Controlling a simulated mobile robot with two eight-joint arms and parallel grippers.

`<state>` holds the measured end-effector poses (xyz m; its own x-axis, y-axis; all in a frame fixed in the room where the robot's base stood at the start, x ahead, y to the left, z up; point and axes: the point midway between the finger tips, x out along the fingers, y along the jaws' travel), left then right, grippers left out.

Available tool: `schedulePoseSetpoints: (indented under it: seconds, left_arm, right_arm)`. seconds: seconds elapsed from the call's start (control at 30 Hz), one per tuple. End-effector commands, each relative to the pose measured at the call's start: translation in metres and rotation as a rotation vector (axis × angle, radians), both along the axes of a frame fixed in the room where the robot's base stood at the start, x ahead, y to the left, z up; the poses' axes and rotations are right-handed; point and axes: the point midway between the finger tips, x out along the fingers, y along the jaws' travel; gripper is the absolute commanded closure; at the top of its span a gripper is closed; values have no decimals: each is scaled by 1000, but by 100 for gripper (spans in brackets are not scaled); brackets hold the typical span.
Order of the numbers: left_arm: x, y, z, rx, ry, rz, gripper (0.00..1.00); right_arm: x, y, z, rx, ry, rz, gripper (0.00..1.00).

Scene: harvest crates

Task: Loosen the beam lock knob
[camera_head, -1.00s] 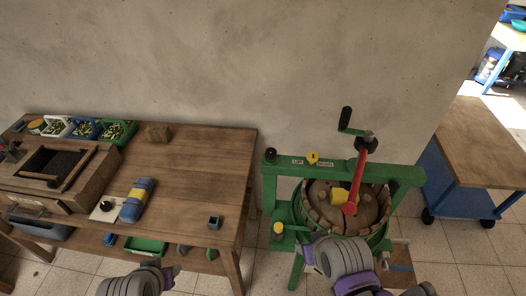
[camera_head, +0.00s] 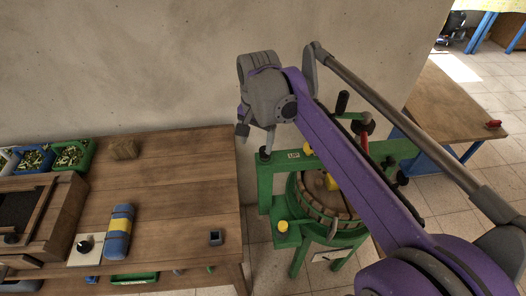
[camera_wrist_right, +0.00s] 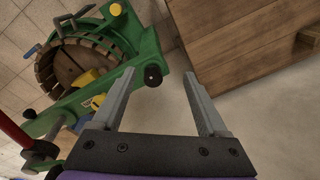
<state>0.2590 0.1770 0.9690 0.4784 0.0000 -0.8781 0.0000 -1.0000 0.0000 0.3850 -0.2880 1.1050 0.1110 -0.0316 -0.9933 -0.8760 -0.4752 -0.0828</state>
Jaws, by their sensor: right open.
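The press (camera_head: 335,205) has a green frame around a slatted wooden basket. A round black knob (camera_head: 265,153) sits at the left end of its green top beam; I take it as the beam lock knob. It also shows in the right wrist view (camera_wrist_right: 153,75), between the fingertips in the picture. My right gripper (camera_head: 256,137) points down just above the knob. In the right wrist view my right gripper (camera_wrist_right: 158,73) is open and empty. I cannot tell whether either finger touches the knob. My left gripper is not in view.
A wooden workbench (camera_head: 180,180) stands left of the press, holding a blue and yellow roll (camera_head: 118,232). A wooden-topped cart (camera_head: 450,110) stands at the right.

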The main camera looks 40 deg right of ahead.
Motion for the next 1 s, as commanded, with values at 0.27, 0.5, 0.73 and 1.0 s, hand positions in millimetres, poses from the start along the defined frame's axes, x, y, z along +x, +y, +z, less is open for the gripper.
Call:
schedulePoseSetpoints:
  seconds: [0.27,0.5,0.73,1.0]
  left_arm:
    - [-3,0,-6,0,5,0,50]
    - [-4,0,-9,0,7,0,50]
    - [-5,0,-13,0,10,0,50]
    - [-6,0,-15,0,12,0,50]
  right_arm:
    - [23,-42,15,48,102,-310,24]
    - [23,-44,-12,50,108,-327,24]
    - [24,-44,-57,50,106,-326,24]
    - [24,-44,-87,50,106,-325,24]
